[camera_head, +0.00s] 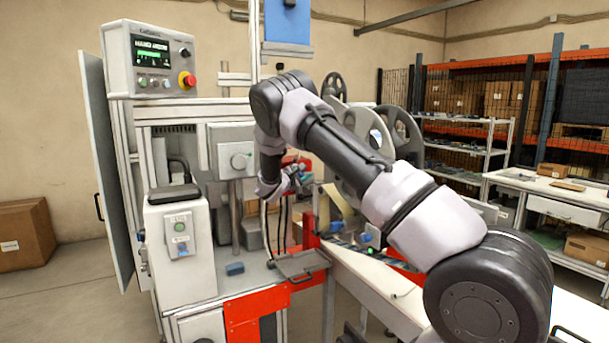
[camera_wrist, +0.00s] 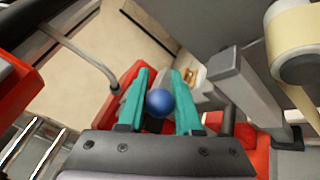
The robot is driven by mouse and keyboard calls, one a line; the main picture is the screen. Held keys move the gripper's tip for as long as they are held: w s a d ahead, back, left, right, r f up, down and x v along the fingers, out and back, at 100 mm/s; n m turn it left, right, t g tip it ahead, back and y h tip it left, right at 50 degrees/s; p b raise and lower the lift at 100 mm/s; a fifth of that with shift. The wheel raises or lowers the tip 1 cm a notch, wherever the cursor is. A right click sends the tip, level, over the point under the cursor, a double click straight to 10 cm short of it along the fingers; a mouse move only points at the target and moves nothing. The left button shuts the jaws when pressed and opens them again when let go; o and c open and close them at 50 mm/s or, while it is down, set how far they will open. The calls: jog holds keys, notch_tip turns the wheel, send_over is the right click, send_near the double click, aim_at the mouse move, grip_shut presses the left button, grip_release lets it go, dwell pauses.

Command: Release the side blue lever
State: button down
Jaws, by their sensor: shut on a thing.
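The blue lever shows in the wrist view as a round blue knob (camera_wrist: 159,103) between the two teal fingers of my gripper (camera_wrist: 161,82). The fingers are shut on the knob, one on each side. A red machine part lies just beyond the fingertips. The lever's shaft is hidden behind the knob and fingers. In the head view my arm reaches over to the machine, and its wrist is beside the grey column. The knob cannot be made out there.
The machine carries a control box (camera_head: 151,60) with a red button. Reels (camera_head: 397,135) stand behind my arm. A tape roll (camera_wrist: 296,40) and a grey post (camera_wrist: 243,85) are close on the right in the wrist view. A bent metal handle (camera_wrist: 85,58) is at left.

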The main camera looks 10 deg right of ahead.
jog(key=shift+n, duration=0.5)
jog(key=shift+w+a+r, duration=0.1)
jog(key=shift+w+r, duration=0.15)
jog(key=shift+r, duration=0.55)
jog(key=shift+w+a+r, duration=0.1)
jog(key=shift+w+r, duration=0.15)
jog(key=shift+r, duration=0.5)
jog(key=shift+w+a+r, duration=0.1)
jog(key=shift+w+r, duration=0.15)
jog(key=shift+r, duration=0.65)
jog(key=c, duration=0.6)
grip_release()
jog(key=v, duration=1)
jog(key=shift+s+a+r, duration=0.2)
